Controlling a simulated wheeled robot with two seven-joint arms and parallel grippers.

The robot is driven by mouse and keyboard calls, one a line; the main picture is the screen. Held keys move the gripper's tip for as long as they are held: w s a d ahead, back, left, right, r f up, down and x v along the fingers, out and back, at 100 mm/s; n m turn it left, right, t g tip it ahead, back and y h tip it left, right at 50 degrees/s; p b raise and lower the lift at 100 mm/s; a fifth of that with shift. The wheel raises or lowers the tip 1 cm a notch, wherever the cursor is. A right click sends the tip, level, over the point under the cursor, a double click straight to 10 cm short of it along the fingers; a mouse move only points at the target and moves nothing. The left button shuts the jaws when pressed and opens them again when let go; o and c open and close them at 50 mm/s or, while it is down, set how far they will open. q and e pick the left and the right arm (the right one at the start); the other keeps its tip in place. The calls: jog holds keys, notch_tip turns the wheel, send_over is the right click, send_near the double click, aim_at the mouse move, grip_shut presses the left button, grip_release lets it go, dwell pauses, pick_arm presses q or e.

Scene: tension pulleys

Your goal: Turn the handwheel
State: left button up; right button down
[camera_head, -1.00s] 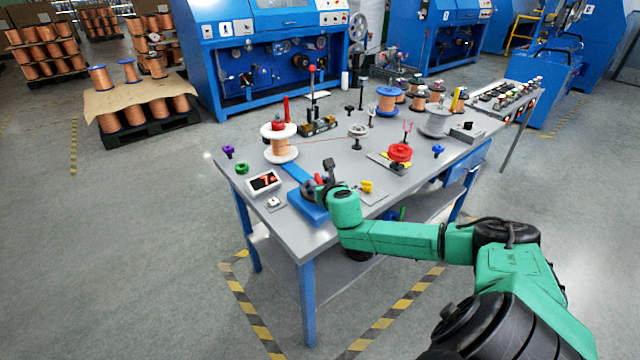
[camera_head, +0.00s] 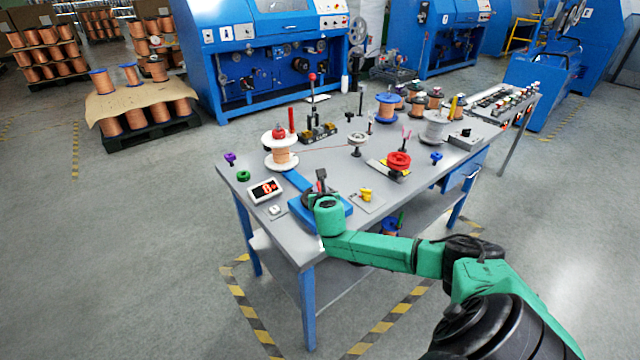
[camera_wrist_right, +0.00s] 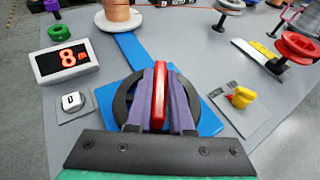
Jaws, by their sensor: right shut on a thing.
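The handwheel (camera_wrist_right: 121,101) is a black ring on a blue base (camera_wrist_right: 207,118) at the near left corner of the table. A red bar-like grip (camera_wrist_right: 159,90) stands up over its middle. My right gripper (camera_wrist_right: 159,75) is shut on the red grip, one purple finger on each side. In the head view my right gripper (camera_head: 320,187) is over the blue base (camera_head: 345,212), and my wrist hides much of the wheel. A blue strip runs from the base to a white-flanged copper spool (camera_head: 281,155). My left gripper is not in view.
A white display (camera_wrist_right: 68,60) with red digits and a small button box (camera_wrist_right: 73,102) stand left of the wheel. A yellow knob (camera_wrist_right: 241,97) on a plate is to the right. A red wheel (camera_head: 398,160), spools and small parts fill the table beyond.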

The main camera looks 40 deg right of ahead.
jog(key=c, duration=0.8)
grip_release()
jog(key=p+v, duration=0.1)
jog(key=v, duration=1.3)
jog(key=shift+s+a, duration=0.2)
jog(key=shift+a, duration=0.1)
